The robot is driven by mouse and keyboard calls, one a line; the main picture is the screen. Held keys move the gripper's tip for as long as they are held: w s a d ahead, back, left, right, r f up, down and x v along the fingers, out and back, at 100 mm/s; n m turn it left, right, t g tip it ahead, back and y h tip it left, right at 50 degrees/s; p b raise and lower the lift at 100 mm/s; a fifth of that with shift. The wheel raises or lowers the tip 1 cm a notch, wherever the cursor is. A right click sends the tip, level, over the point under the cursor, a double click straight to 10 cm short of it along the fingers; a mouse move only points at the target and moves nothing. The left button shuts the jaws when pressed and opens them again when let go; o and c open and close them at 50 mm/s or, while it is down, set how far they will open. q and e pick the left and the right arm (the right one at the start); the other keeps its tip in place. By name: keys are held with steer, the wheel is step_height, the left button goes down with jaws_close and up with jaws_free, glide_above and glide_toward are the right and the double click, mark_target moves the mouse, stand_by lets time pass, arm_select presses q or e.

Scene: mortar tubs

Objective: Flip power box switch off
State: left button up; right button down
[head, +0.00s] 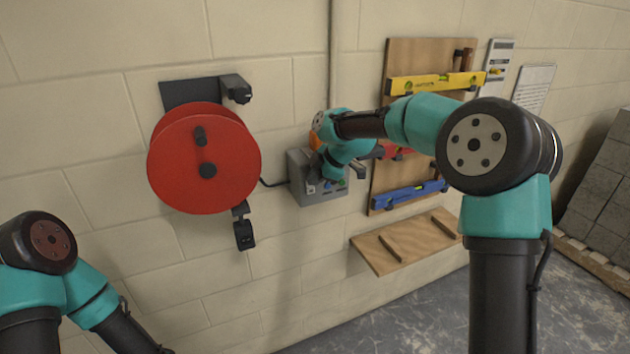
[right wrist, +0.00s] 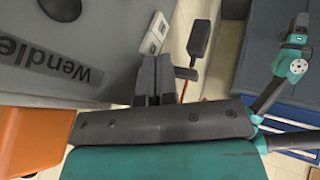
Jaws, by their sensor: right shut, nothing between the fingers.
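The grey power box (head: 318,190) is mounted on the block wall right of the red reel, with small coloured parts on its front. My right gripper (head: 317,168) is at the box's front, partly hidden by my own wrist. In the right wrist view its fingers (right wrist: 153,78) are shut together and empty. A grey surface with lettering (right wrist: 70,50) lies close on their left. A black paddle-shaped piece (right wrist: 200,38) stands just right of the fingertips, seemingly apart from them. I cannot tell if it is the switch. My left gripper is not in view.
The red reel (head: 203,160) hangs left of the box, with a black cable toward it. A wooden board with yellow (head: 435,84) and blue (head: 408,194) levels is at the right. A wooden shelf (head: 405,243) sits below.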

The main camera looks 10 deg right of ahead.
steer(key=shift+s, duration=0.1)
steer(key=s+v, duration=0.1)
steer(key=v, duration=1.1)
steer(key=shift+s+a+f, duration=0.2)
steer(key=shift+a+f, duration=0.05)
steer(key=s+f+m+g+h, duration=0.1)
steer(key=s+f+m, duration=0.15)
steer(key=f, duration=0.85)
steer(key=s+f+m, duration=0.1)
steer(key=f+m, duration=0.3)
steer(key=f, duration=0.6)
steer(key=s+f+m+g+h, duration=0.1)
steer(key=s+f+m, duration=0.15)
steer(key=f, duration=0.85)
steer(key=s+f+m+g, duration=0.1)
steer(key=s+f+m, duration=1)
steer(key=s+f, duration=0.8)
steer(key=s, duration=0.4)
steer(key=shift+s+d+f+m, duration=0.2)
steer(key=shift+d+f+m, duration=0.05)
steer(key=shift+f+m, duration=0.05)
